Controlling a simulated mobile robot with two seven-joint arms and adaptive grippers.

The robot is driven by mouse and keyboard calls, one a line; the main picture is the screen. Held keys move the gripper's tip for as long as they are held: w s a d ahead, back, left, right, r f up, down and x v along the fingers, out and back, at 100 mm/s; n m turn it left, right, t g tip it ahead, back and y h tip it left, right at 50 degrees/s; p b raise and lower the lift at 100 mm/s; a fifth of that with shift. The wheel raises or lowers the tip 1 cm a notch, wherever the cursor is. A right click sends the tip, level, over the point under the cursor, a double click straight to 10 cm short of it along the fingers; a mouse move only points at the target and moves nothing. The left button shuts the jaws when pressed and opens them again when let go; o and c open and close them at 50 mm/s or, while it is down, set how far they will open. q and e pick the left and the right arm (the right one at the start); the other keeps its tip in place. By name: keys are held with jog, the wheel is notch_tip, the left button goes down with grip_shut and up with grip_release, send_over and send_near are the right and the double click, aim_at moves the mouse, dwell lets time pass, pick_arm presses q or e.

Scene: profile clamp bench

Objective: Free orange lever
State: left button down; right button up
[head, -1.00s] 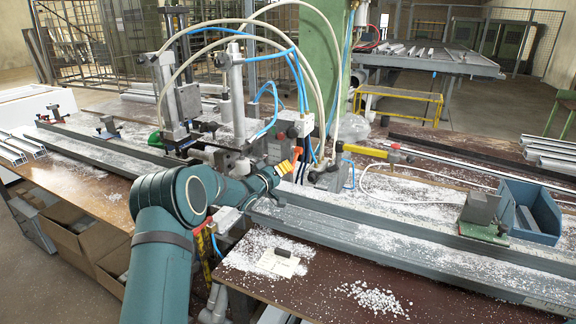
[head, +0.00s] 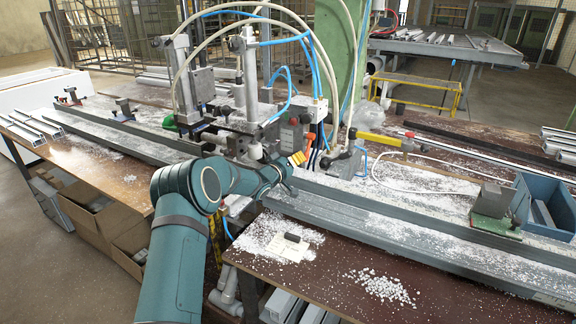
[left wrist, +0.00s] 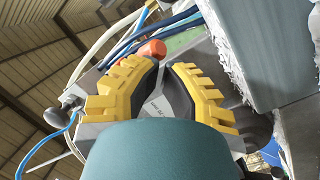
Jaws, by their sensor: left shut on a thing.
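The orange lever (head: 309,142) is at the front of the clamp machine, beside its hoses. In the left wrist view its rounded orange end (left wrist: 152,50) shows just past the fingertips. My left gripper (head: 298,159), with yellow ribbed finger pads, reaches in from the left at the lever. In the left wrist view the fingers (left wrist: 166,68) curve inward and are shut on the lever, with a gap between their lower parts. The held part is mostly hidden by the fingers. My right gripper is not in view.
Blue and white hoses (head: 325,90) loop close above the gripper. A long grey profile rail (head: 400,235) runs along the bench. A yellow-handled tool (head: 380,139) lies behind it. A blue bin (head: 548,203) stands at the right. White chips (head: 380,286) litter the bench.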

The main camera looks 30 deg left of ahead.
pick_arm(q)
jog(key=v, duration=1.1)
jog(key=shift+s, duration=0.3)
